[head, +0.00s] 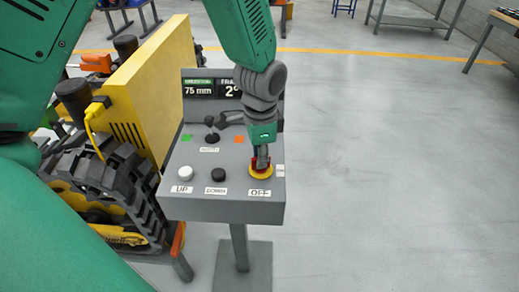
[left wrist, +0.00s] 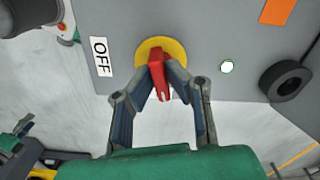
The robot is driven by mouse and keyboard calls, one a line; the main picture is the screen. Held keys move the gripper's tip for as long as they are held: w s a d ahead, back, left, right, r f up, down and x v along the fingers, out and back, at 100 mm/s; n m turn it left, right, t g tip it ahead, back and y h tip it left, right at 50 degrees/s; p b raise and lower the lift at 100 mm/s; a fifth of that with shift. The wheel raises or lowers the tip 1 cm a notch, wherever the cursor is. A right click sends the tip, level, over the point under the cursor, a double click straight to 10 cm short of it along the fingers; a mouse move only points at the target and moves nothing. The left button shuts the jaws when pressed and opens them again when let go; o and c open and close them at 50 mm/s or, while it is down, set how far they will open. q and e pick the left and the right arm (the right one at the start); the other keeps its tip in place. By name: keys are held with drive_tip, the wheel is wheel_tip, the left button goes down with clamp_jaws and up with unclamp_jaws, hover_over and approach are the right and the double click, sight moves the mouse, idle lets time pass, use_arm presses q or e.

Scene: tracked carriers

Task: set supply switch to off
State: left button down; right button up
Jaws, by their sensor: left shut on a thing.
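The supply switch is a red handle on a yellow round plate (head: 261,172) at the front right of the grey control panel. An OFF label (head: 260,193) sits just below it. In the left wrist view the red handle (left wrist: 158,78) stands on the yellow plate (left wrist: 148,46) and its end points down the picture, with the OFF label (left wrist: 100,57) to its left. My left gripper (head: 261,160) reaches down from above and is shut on the red handle, one finger on each side. The fingertips partly hide the handle in the head view. My right gripper is not in view.
The panel (head: 230,207) also carries a white UP button (head: 185,173), a black DOWN button (head: 218,174), a black control (head: 212,138) and a display (head: 198,88). A tracked carrier (head: 150,85) stands close on the left. The floor on the right is clear.

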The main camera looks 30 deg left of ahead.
use_arm(q)
drive_tip(key=n+p, duration=0.3)
drive_tip(key=shift+w+r+n, duration=0.25)
drive_tip(key=shift+r+n, duration=0.05)
drive_tip(key=n+p, duration=0.2)
drive_tip(key=n, duration=0.1)
drive_tip(key=shift+n+p, duration=0.4)
drive_tip(key=n+p, duration=0.2)
drive_tip(key=n, duration=0.1)
drive_tip(key=shift+n, duration=0.3)
drive_tip(key=shift+w+n+p, duration=0.15)
drive_tip(key=shift+n+p, duration=0.7)
drive_tip(key=shift+n, duration=0.75)
drive_tip(key=shift+f+n, duration=0.1)
drive_tip(key=shift+n, duration=0.2)
drive_tip(key=c, duration=1.8)
unclamp_jaws()
drive_tip(key=shift+o, duration=1)
drive_tip(key=shift+f, duration=0.15)
